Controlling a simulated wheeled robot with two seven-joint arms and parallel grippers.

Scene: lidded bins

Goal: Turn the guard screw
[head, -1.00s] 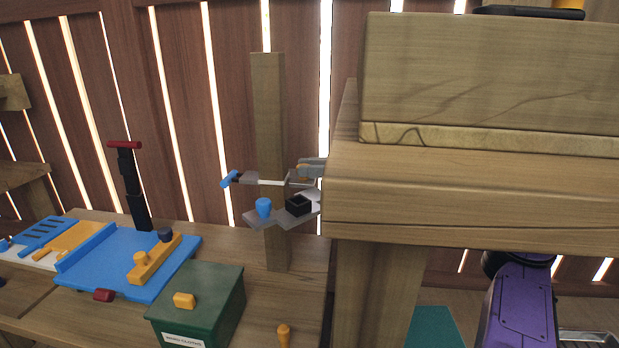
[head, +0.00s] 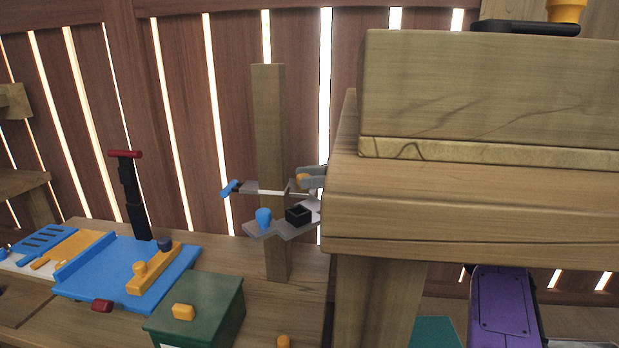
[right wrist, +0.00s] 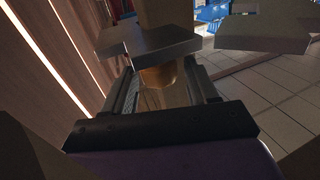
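I cannot tell for certain which part is the guard screw. In the head view a blue handle (head: 229,188) sits at the left end of a pale rod beside the upright post. A blue knob (head: 263,218) and a black square block (head: 298,214) sit on the grey plate (head: 264,232) below it. My right gripper (right wrist: 162,80) shows in the right wrist view, with dark fingers on both sides of a rounded amber thing (right wrist: 163,88). A grey block partly hides that thing. I cannot tell whether the fingers touch it. My left gripper is out of view.
A heavy wooden beam (head: 470,215) fills the right side; my purple arm link is below it. A blue table (head: 100,275) with an orange bar (head: 153,268) and a green box (head: 215,305) with a yellow knob stand at lower left. The slatted wall is behind.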

